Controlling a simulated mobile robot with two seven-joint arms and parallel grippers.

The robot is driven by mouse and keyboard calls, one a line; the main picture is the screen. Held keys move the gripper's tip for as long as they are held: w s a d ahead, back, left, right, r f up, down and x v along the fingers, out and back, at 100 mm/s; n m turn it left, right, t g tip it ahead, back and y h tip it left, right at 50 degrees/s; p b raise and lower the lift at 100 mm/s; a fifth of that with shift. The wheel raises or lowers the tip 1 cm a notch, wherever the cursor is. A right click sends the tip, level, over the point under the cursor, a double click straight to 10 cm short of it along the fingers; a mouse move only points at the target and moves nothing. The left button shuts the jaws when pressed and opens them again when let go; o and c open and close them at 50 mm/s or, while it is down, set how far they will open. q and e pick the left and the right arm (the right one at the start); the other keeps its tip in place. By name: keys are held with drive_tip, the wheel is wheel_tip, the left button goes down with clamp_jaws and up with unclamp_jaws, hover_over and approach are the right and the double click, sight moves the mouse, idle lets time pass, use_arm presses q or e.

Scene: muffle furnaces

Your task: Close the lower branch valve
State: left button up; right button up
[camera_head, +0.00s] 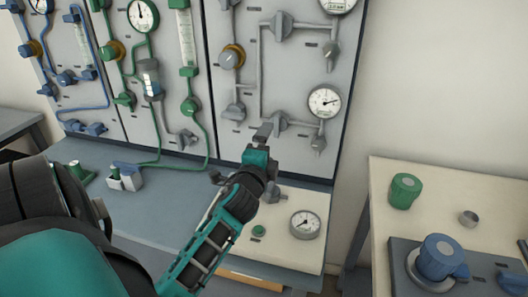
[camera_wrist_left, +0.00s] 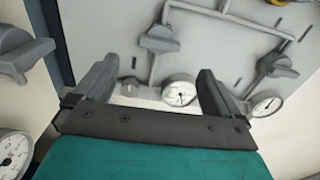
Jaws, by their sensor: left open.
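On the grey panel (camera_head: 230,20), a grey valve (camera_head: 279,122) with a lever handle sits on the lower pipe branch, left of the lower round gauge (camera_head: 324,102). A similar grey valve (camera_head: 283,25) sits on the upper branch. My left gripper (camera_head: 262,135) is in front of the panel, just below and left of the lower valve; contact cannot be told. In the left wrist view my left gripper (camera_wrist_left: 158,88) has its two fingers wide apart with nothing between them. A grey valve handle (camera_wrist_left: 158,40) shows beyond the gap. My right gripper is not in view.
More panels with green pipes (camera_head: 195,120) and blue pipes (camera_head: 100,70) stand at left. A white board with a gauge (camera_head: 305,224) lies below the gripper. At right, a cream table (camera_head: 400,225) holds a green knob (camera_head: 404,190) and a blue knob (camera_head: 438,257).

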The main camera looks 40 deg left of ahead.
use_arm(q)
drive_tip(key=shift+v, duration=1.05)
